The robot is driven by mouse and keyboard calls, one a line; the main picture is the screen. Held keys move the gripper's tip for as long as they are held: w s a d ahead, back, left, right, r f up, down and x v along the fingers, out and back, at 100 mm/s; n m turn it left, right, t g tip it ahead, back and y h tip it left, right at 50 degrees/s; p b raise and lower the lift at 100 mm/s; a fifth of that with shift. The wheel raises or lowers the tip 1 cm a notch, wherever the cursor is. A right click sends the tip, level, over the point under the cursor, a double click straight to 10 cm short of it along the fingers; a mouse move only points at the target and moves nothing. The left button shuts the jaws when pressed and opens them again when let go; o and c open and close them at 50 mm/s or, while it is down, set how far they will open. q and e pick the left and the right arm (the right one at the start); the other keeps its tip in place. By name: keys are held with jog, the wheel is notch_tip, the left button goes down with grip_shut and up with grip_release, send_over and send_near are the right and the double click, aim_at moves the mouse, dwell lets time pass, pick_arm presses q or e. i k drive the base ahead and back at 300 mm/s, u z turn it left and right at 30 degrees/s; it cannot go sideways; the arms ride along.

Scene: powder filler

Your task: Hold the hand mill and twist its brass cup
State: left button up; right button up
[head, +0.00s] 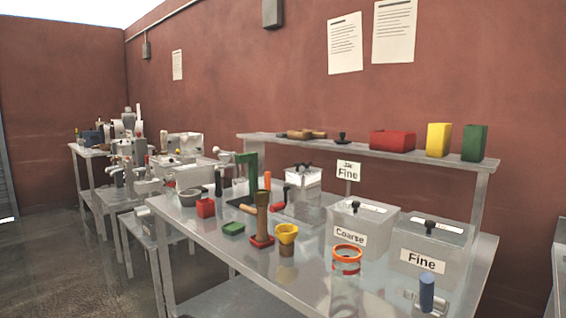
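A tall brown, brass-toned cylinder (262,213), which looks like the hand mill, stands upright near the middle of the steel table. I cannot make out a separate brass cup on the cylinder. Just to the right, a yellow funnel (287,231) sits on a small brown cup-like piece (287,248). Neither of my grippers is in the head view, and nothing is held in sight.
Boxes labelled Coarse (349,238) and Fine (422,261) stand at the right. An orange-rimmed glass jar (346,263) and a blue-handled tool (427,292) are at the front. A raised shelf (350,148) runs behind.

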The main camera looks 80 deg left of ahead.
aim_at(259, 199)
jog(key=u, duration=2.4)
